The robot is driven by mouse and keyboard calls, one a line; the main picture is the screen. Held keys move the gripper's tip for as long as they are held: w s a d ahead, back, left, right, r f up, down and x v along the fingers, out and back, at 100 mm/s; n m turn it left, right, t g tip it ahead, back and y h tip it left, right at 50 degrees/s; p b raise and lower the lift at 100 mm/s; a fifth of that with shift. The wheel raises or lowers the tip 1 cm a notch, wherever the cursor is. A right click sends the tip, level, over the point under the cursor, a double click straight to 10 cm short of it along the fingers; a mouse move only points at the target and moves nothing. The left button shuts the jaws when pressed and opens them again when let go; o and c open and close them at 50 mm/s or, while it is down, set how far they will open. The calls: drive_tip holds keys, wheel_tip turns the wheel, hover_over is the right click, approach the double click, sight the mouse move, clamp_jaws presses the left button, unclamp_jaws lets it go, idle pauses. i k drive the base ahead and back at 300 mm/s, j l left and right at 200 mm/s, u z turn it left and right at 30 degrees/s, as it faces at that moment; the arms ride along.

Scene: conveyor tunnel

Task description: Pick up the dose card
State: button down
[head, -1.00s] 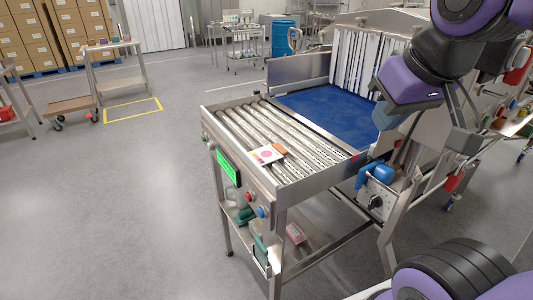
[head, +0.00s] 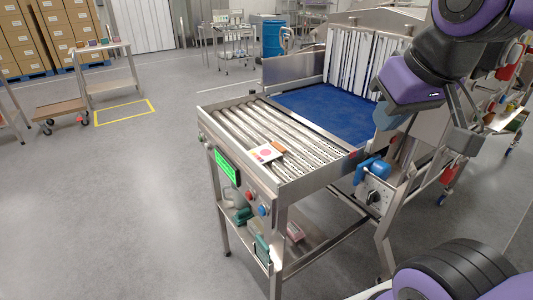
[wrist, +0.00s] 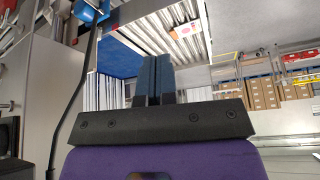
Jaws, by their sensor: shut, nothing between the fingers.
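The dose card looks to be the flat white card with a pink-red round mark (head: 264,154), lying on the metal rollers near the front edge of the conveyor. A small orange-brown piece (head: 279,146) touches or overlaps its right edge. The card also shows small near the top of the wrist view (wrist: 183,32). My gripper (head: 390,119) is raised to the right of the rollers, well apart from the card. In the wrist view its two dark fingers (wrist: 153,78) are together with nothing between them.
The roller bed has raised metal side rails (head: 315,186). A blue belt (head: 325,112) leads to a white strip curtain (head: 362,62) behind. A green display (head: 227,166) and buttons sit on the front side. Grey floor (head: 110,200) is free at left.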

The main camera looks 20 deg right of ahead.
sight(265, 153)
drive_tip(key=i+j+z, duration=0.4)
drive_tip(key=j, duration=0.25)
drive_tip(key=i+j+z, duration=0.2)
drive_tip(key=k+j, duration=0.1)
